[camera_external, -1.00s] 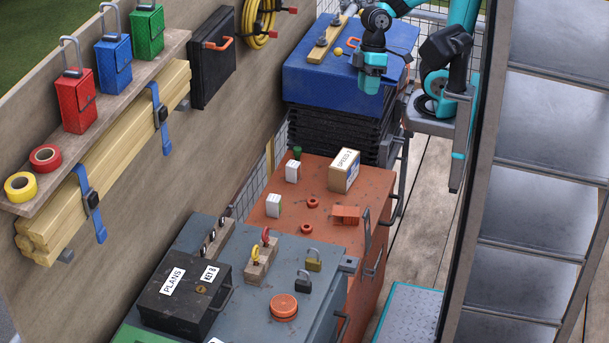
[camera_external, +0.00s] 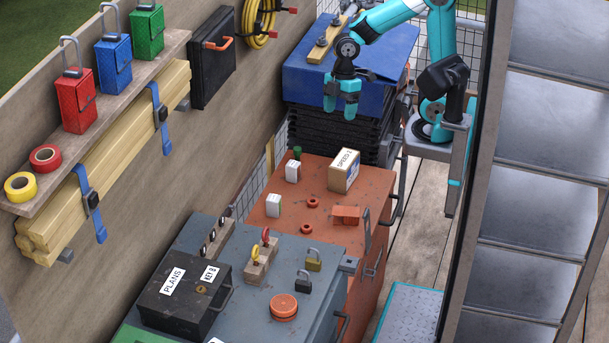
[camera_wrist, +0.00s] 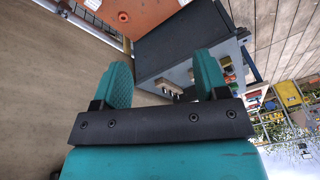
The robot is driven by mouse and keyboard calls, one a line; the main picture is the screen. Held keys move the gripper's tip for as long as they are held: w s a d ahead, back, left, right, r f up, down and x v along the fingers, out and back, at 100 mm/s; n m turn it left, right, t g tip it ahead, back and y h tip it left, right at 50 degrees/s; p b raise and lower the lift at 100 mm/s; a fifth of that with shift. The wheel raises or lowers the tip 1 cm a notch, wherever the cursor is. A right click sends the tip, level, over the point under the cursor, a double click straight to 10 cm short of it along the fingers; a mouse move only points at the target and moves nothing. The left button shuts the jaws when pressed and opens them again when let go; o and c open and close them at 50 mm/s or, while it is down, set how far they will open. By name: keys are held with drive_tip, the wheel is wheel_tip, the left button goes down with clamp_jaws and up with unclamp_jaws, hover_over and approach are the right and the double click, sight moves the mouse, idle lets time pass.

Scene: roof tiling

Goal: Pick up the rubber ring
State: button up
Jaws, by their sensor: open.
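Two small red rings lie flat on the orange cabinet top, a far ring (camera_external: 312,203) and a near ring (camera_external: 307,229). I cannot tell which one is the rubber ring. One red ring (camera_wrist: 123,17) also shows in the wrist view, near the top edge on the orange surface. My gripper (camera_external: 341,106) is open and empty. It hangs well above and beyond the rings, in front of the blue case. In the wrist view my two teal fingers (camera_wrist: 163,76) are spread apart with nothing between them.
The orange cabinet top (camera_external: 270,207) also bears a cardboard box (camera_external: 344,171), two small white boxes, a green item and a red block (camera_external: 346,215). A grey cabinet (camera_external: 235,305) with padlocks stands nearer.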

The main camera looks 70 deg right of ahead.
drive_tip(key=w+d+f+n+h+b, duration=0.1)
drive_tip(key=w+d+f+n+b, duration=0.25)
drive_tip(key=f, duration=0.35)
drive_tip(key=w+d+f+n+b, duration=0.3)
drive_tip(key=f+b, duration=0.1)
drive_tip(key=f, duration=0.4)
drive_tip(key=w+d+f+n+h+b, duration=0.1)
drive_tip(key=w+d+f+n+b, duration=0.25)
drive_tip(key=f, duration=0.35)
drive_tip(key=b, duration=0.2)
hover_over(313, 200)
drive_tip(key=d, duration=0.1)
drive_tip(key=shift+g, duration=0.4)
wheel_tip(313, 200, down, 12)
drive_tip(key=shift+d+r, duration=0.1)
drive_tip(key=f, duration=0.2)
drive_tip(key=a+f+b, duration=0.1)
drive_tip(key=f, duration=0.2)
drive_tip(key=shift+a+f, duration=0.15)
drive_tip(key=shift+f, duration=0.2)
drive_tip(key=c, duration=1)
